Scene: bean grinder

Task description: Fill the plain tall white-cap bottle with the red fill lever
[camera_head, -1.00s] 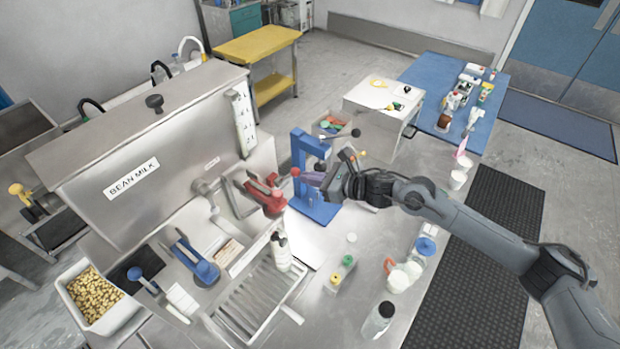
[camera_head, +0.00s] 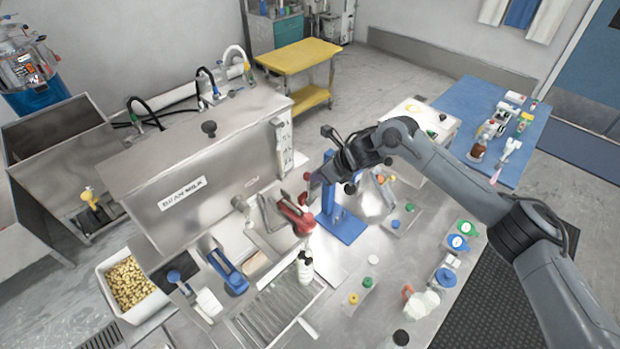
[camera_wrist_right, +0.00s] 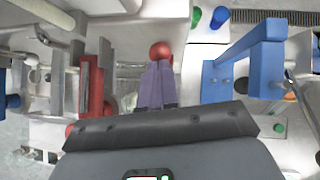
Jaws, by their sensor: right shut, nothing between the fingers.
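The red fill lever shows as a red body (camera_head: 294,216) with a red ball end, on the front of the steel bean milk tank. In the right wrist view the red ball (camera_wrist_right: 160,51) sits just beyond my right fingertips, and the red body (camera_wrist_right: 92,88) is to their left. My right gripper (camera_head: 317,181) is shut and empty, close to the ball; contact cannot be told. Its purple fingers (camera_wrist_right: 157,72) are together in the wrist view. My left gripper is out of view.
A blue press stand (camera_head: 343,224) is just right of the lever. A blue lever device (camera_head: 228,271) is to the left, by the drip tray (camera_head: 273,312). Small caps and containers lie on the counter's right. A bin of beans (camera_head: 128,284) is at lower left.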

